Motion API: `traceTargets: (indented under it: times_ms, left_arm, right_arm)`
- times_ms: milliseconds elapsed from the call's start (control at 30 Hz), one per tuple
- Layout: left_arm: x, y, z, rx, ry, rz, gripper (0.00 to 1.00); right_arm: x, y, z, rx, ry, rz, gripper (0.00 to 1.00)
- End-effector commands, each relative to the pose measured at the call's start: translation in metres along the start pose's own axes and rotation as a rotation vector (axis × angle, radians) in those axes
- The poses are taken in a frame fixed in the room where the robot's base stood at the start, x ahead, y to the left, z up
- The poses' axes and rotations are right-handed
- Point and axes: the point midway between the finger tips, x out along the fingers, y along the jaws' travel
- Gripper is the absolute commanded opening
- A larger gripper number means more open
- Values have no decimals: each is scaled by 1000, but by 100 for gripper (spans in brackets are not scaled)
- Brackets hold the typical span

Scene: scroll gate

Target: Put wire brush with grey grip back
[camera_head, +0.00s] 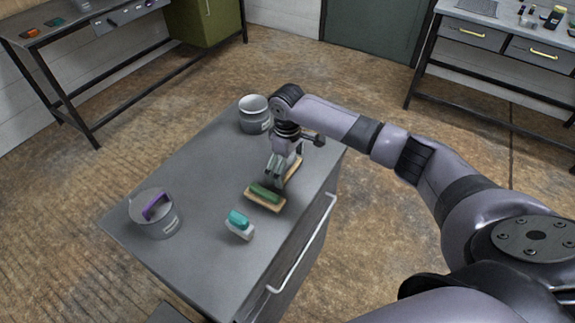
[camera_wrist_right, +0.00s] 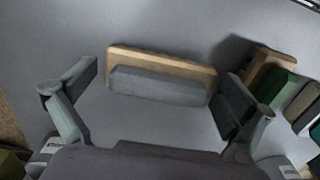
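The brush with the grey grip (camera_wrist_right: 158,87) lies on the cabinet top, its grip on a pale wooden base. In the head view only part of its wooden base (camera_head: 294,169) shows beside my right gripper (camera_head: 277,181), which hides the rest. In the wrist view my right gripper (camera_wrist_right: 155,78) is open, with one finger near each end of the brush. A narrow gap shows at the left end; contact at the right end is unclear. My left gripper is not in view.
A green-gripped brush (camera_head: 265,194) and a teal-gripped brush (camera_head: 239,223) lie nearer the front. A grey pot (camera_head: 160,226) with a purple-gripped thing (camera_head: 154,206) stands at left. Another grey pot (camera_head: 255,122) stands at the back. The cabinet's middle left is clear.

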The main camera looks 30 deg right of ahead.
Motion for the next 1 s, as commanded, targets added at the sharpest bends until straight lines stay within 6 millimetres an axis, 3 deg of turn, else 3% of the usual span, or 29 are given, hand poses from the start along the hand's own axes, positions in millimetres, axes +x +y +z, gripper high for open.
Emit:
traceTargets:
  times_ms: [333, 700, 1000]
  left_arm:
    - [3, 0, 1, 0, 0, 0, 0]
    - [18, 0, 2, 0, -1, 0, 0]
    - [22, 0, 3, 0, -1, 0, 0]
  right_arm:
    - [-13, 0, -1, 0, 3, 1, 100]
    - [-88, 1, -2, 0, 5, 1, 100]
    - [-120, 0, -1, 1, 2, 0, 100]
